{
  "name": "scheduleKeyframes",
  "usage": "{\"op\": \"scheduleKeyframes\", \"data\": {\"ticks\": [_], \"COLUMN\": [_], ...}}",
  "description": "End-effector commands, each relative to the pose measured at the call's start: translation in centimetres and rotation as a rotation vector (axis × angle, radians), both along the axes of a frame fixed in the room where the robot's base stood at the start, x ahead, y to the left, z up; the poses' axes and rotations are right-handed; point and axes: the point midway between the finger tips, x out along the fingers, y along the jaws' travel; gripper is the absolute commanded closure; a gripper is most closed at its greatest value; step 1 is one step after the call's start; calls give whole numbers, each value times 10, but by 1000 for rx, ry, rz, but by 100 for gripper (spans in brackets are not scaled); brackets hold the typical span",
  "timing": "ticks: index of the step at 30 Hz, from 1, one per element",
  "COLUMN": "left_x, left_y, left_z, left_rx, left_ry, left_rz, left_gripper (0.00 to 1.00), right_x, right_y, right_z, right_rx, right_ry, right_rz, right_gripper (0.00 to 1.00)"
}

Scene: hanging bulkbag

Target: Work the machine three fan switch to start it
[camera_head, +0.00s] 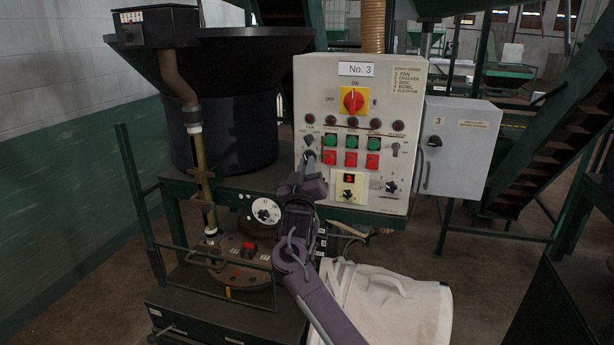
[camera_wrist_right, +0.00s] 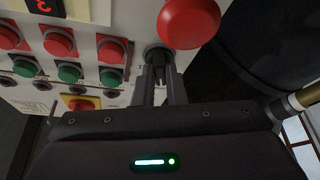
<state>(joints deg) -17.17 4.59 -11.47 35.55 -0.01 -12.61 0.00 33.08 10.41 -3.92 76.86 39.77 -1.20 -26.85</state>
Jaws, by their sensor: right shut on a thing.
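The No. 3 machine's cream control panel (camera_head: 343,100) faces me, with a label listing "Fan" first. My right gripper (camera_head: 307,163) reaches its left side, at the left end of the green and red button rows. In the right wrist view, which shows the panel upside down, my right gripper (camera_wrist_right: 160,72) is shut on a small dark switch knob (camera_wrist_right: 158,55), which I take for the fan switch. The fingers hide most of the knob, so its setting cannot be read. My left gripper is not in view.
A red mushroom button (camera_wrist_right: 188,22) sits very close to my right fingers. A red and yellow main switch (camera_head: 354,100) is higher on the panel. A grey box (camera_head: 464,145) stands at right, a black tub (camera_head: 225,120) at left, and a white bag (camera_head: 390,300) below.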

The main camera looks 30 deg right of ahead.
Motion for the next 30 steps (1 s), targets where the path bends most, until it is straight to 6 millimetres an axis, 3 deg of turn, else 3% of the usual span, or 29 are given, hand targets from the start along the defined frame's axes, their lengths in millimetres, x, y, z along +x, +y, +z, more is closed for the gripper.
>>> {"op": "scheduleKeyframes", "data": {"ticks": [1, 3, 15, 21, 30], "left_x": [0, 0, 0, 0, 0], "left_y": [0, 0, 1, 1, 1], "left_z": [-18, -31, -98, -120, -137], "left_rx": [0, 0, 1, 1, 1], "left_ry": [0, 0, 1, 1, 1], "left_rz": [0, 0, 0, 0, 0], "left_gripper": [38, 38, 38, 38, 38], "right_x": [1, 1, 4, 6, 7], "right_y": [1, 1, 4, 5, 6], "right_z": [-9, -10, -8, -6, -3], "right_rx": [29, 69, 313, 423, 539], "right_ry": [-33, -79, -365, -492, -627], "right_rz": [1, 1, 2, 0, 0], "right_gripper": [100, 100, 100, 100, 100]}}
